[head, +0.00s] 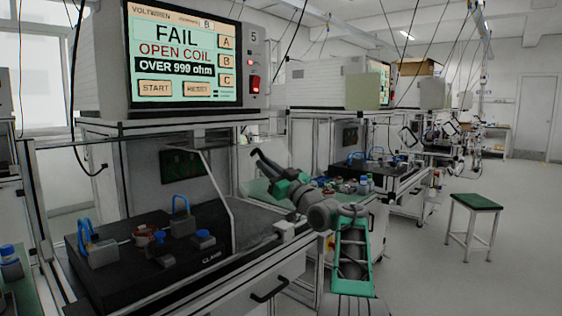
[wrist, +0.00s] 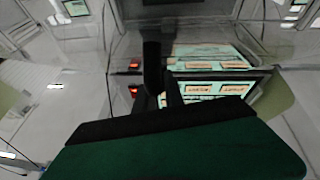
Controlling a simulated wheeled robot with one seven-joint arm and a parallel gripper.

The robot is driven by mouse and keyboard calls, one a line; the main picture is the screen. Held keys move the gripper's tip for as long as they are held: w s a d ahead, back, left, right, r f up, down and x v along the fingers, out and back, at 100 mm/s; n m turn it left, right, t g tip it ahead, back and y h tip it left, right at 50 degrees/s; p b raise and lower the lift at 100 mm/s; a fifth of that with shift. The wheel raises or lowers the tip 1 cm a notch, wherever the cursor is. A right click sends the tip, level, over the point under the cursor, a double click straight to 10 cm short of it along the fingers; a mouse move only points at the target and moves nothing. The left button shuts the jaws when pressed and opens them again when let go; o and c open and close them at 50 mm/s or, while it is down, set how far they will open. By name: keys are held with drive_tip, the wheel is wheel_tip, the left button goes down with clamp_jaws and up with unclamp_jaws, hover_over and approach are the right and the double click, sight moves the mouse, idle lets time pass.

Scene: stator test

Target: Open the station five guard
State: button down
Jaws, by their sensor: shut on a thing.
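The station five screen (head: 183,55) reads FAIL, OPEN COIL. Below it, the clear guard shows in the head view as a pale bent edge (head: 218,178) right of the dark fixture bed (head: 125,265). My gripper (head: 256,154) is beside and right of that edge, its dark fingers pointing up and left. In the wrist view my gripper (wrist: 155,70) is shut, with a dark bar (wrist: 172,22) at its fingertips that looks like the guard handle. The hold itself is too small to see in the head view. I cannot tell how far the guard stands open.
Blue-handled clamps (head: 182,217) and a copper-coloured part (head: 143,235) stand on the bed. A neighbouring bench (head: 372,165) with small parts is behind my arm. A green-topped stool (head: 476,202) stands at the right, with open floor around it.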

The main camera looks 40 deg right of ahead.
drive_tip(key=shift+a, duration=0.1)
drive_tip(key=c, duration=1.4)
unclamp_jaws()
drive_tip(key=shift+c, duration=0.2)
drive_tip(key=shift+s, duration=0.15)
drive_tip(key=v, duration=0.7)
drive_tip(key=shift+s+b, duration=0.3)
drive_tip(key=shift+b, duration=0.1)
drive_tip(key=shift+f, duration=0.15)
